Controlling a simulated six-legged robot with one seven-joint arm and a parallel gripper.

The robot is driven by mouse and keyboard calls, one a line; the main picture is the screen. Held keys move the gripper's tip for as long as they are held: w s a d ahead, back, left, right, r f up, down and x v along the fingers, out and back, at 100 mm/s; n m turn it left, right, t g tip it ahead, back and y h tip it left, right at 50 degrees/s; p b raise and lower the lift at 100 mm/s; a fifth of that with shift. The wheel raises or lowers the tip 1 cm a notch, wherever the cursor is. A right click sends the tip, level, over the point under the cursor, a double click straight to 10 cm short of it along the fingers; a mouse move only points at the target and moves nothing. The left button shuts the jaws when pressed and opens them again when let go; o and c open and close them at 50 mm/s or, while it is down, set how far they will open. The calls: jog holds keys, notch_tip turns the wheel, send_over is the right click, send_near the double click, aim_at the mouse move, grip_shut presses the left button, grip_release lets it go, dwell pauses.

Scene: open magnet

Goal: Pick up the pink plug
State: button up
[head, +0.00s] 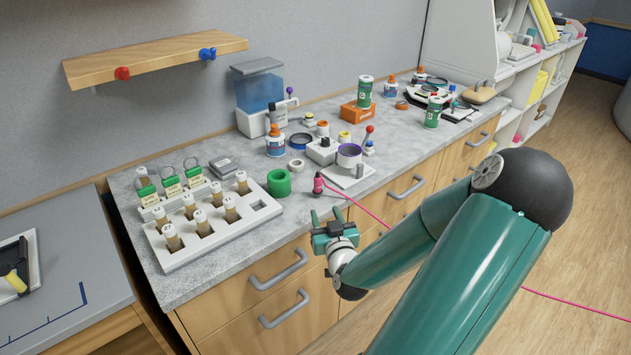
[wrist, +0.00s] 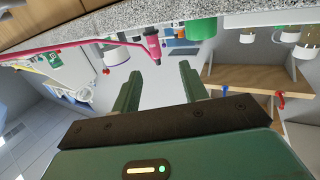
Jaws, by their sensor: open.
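The pink plug (head: 318,184) stands near the front edge of the grey counter, with a thin pink cable (head: 372,214) running from it to the right. In the wrist view, which looks upside down, the plug (wrist: 152,42) hangs from the counter with its cable (wrist: 100,42) going left. My gripper (head: 327,216) is open and empty at the counter's front edge, just nearer than the plug and apart from it. In the wrist view the plug shows beyond the gap between my two fingers (wrist: 160,74).
A green tape roll (head: 279,182) stands left of the plug, and a white tray of vials (head: 262,221) lies further left. A white board with a purple-rimmed cup (head: 349,156) is behind to the right. Drawer handles (head: 279,271) stick out below the counter.

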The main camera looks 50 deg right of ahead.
aim_at(319, 186)
jog(key=x, duration=0.7)
jog(key=shift+d, duration=0.5)
jog(key=shift+w+d+r, duration=0.15)
jog(key=shift+w+d, duration=0.15)
jog(key=shift+d, duration=0.1)
jog(key=x, duration=0.5)
jog(key=shift+d, duration=0.1)
grip_shut()
